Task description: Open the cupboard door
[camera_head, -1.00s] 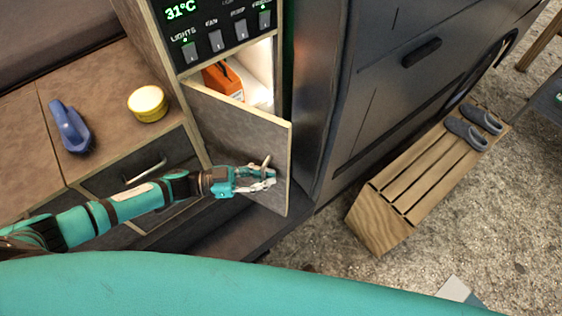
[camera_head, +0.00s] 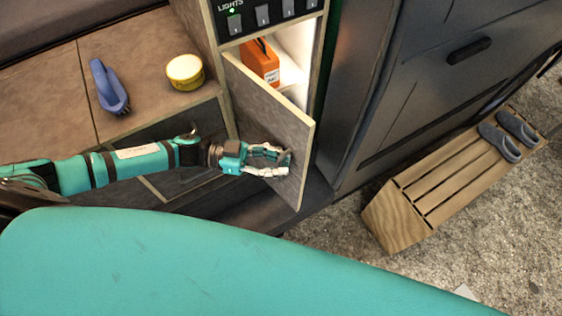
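The cupboard door (camera_head: 265,115) is a grey-brown panel with pale edges. It stands partly open, swung out from the tall cupboard below the switch panel. My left gripper (camera_head: 278,160) is at the outer face of the door, near its free edge. Its fingers are closed around the small door handle (camera_head: 288,157), which they partly hide. Inside the lit cupboard an orange box (camera_head: 260,62) with a dark handle shows above the door. My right gripper is not in view.
A blue brush-like object (camera_head: 108,87) and a yellow round tin (camera_head: 185,72) lie on the bench top left of the cupboard. A dark van panel (camera_head: 425,75) is to the right. A slatted wooden step (camera_head: 440,190) bears grey slippers (camera_head: 500,140).

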